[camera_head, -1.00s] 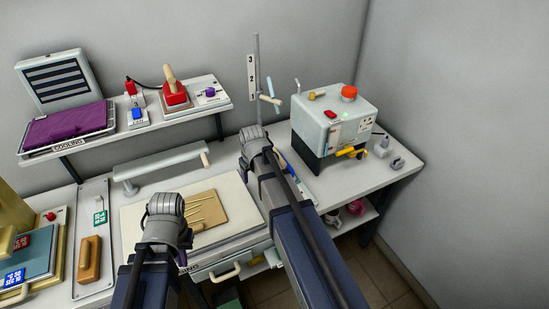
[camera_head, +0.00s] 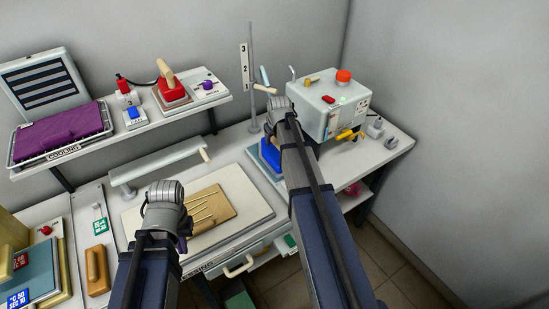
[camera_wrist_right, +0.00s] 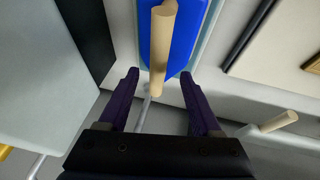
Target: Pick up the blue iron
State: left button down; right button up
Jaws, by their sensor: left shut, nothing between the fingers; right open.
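The blue iron (camera_head: 268,157) stands on the table at the back, left of the white machine, partly hidden by my right arm. In the right wrist view the blue iron (camera_wrist_right: 190,30) has a blue body and a pale wooden handle. My right gripper (camera_wrist_right: 159,75) is open, its dark fingers on either side of the handle's near end. I cannot tell whether they touch it. In the head view my right gripper's wrist (camera_head: 281,112) hides its fingers. My left gripper (camera_head: 184,226) is shut and empty over the front of the pressing board, its fingers mostly hidden.
The white machine (camera_head: 325,105) with a red knob stands close on the right. A wooden glove form (camera_head: 212,211) lies on the pressing board (camera_head: 248,192). A shelf (camera_head: 200,103) holds a red iron (camera_head: 172,91) and a purple cloth (camera_head: 62,132). A thin post (camera_head: 252,75) rises behind.

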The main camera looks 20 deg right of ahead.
aim_at(274, 139)
jog(key=shift+b+x, duration=2.25)
jog(key=shift+x, duration=0.4)
jog(key=shift+w+d+r, duration=0.1)
jog(key=shift+w+r, duration=0.05)
jog(key=shift+r, duration=0.05)
grip_shut()
